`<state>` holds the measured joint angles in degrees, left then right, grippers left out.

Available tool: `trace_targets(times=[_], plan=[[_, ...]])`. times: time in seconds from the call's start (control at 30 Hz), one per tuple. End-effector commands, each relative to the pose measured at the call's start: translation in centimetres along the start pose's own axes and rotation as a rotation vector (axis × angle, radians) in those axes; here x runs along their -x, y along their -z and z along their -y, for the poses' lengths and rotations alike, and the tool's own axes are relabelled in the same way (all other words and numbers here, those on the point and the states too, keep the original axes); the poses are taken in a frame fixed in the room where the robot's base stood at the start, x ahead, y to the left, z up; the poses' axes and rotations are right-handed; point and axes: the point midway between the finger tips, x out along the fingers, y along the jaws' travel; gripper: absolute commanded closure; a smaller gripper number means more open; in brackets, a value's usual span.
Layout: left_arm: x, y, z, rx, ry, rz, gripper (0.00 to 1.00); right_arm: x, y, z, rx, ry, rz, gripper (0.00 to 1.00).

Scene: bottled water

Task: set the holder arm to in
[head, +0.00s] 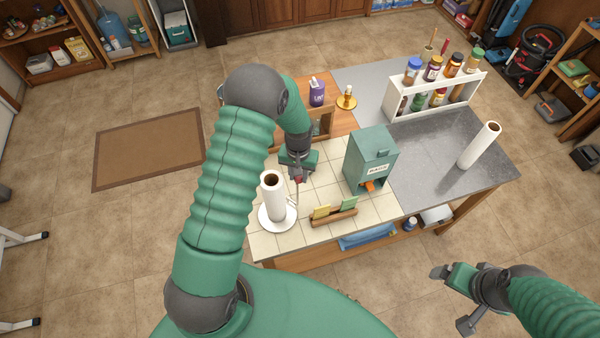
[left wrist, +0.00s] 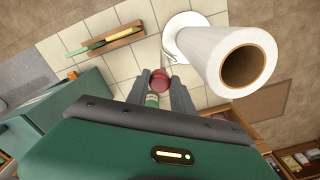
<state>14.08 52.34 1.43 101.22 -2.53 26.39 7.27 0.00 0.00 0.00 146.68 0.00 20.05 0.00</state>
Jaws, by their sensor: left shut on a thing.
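A paper towel holder with a white round base (head: 264,222) stands on the tiled part of the counter, carrying an upright white roll (head: 273,200). In the left wrist view the roll (left wrist: 215,55) is at upper right, with part of the base (left wrist: 178,28) beside it. The holder arm (head: 296,194) is a thin rod beside the roll with a red knob (left wrist: 160,80) at its end. My left gripper (head: 298,179) is shut on this knob, just right of the roll. My right gripper (head: 455,297) is empty and open, away from the counter at lower right.
A green dispenser box (head: 370,160) stands right of the holder. A small wooden rack with cards (head: 334,217) is at the tiles' front edge. A white bottle shelf (head: 432,98) and another white roll (head: 479,145) are farther right. The grey counter (head: 430,160) has free room.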

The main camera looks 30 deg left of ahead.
Motion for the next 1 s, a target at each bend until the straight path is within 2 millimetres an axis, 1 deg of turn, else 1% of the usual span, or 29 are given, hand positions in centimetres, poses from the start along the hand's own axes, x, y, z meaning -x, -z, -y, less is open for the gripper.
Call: trace_targets(times=[0.13, 0.5, 0.7, 1.0], plan=[[0.0, -0.5, 0.3, -0.136, 0.000, -0.007, 1.00, -0.6, -0.1, 0.0, 0.000, 0.000, 0.000, 0.12], [0.1, -1.9, 1.0, -0.453, 0.001, -0.004, 1.00, -1.1, -0.2, 0.0, 0.000, 0.000, 0.000, 0.12], [0.1, -2.4, 1.4, -0.569, 0.002, -0.004, 1.00, -1.1, -0.3, 0.0, 0.000, 0.000, 0.000, 0.12], [0.1, -2.6, 1.7, -0.650, 0.002, -0.004, 1.00, -1.1, -0.3, 0.0, 0.000, 0.000, 0.000, 0.12]])
